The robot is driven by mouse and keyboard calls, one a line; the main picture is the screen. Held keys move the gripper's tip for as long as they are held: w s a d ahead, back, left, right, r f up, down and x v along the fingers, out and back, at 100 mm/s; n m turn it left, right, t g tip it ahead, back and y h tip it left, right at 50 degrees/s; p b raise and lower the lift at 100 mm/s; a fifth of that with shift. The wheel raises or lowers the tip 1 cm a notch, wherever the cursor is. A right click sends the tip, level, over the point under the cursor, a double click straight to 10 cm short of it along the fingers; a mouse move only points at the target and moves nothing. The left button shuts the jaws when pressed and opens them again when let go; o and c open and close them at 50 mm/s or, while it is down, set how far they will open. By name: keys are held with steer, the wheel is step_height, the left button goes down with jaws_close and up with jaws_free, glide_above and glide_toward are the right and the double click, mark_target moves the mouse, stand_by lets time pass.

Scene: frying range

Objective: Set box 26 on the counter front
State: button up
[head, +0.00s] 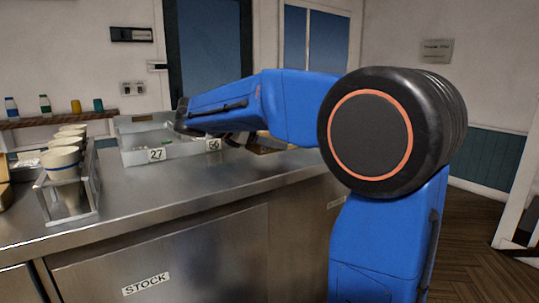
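A grey box labelled 27 (134,156) stands on the steel counter (150,192), towards its back. Right beside it a second label (213,145) shows on a grey front; it looks like 56, but it is small and I cannot be sure of its first digit. No label clearly reads 26. My blue arm reaches left across the counter, over the boxes. Part of my gripper (240,138) shows dark below the forearm, near the second label. The forearm hides most of it, so its fingers and anything between them cannot be made out.
A metal rack (72,203) with several white cups stands at the counter's left. A brownish item (272,143) lies behind my arm, partly hidden. The counter's front strip is bare between the rack and my arm. Bottles and cups stand on a wall shelf (60,121).

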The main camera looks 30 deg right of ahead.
mark_target(268, 162)
steer(key=shift+f, duration=2.1)
steer(key=o, duration=1.2)
steer(key=shift+f, duration=0.1)
steer(key=v, duration=1.2)
steer(key=shift+w, duration=0.1)
